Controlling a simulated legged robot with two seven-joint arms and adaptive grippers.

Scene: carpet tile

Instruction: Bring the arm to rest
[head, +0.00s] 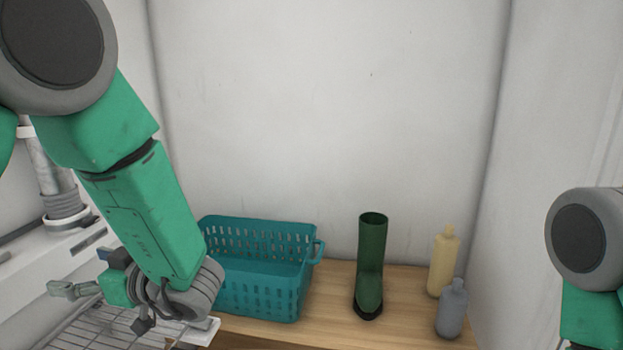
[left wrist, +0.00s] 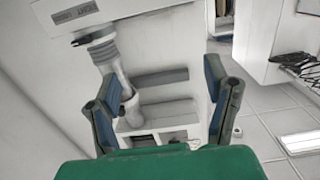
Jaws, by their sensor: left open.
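My left arm comes in from the upper left of the head view and reaches down. Its left gripper (head: 75,290) is at the lower left, left of the teal basket and above a wire rack. In the left wrist view the two fingers of the left gripper (left wrist: 170,110) stand wide apart, with nothing between them. Part of my right arm shows at the right edge of the head view, but its gripper is out of the picture.
A teal basket (head: 262,295) stands on a wooden surface (head: 335,290). A green boot (head: 371,265), a yellow bottle (head: 442,265) and a grey bottle (head: 452,312) stand to its right. A wire rack (head: 100,325) lies at lower left. White walls close the back and right.

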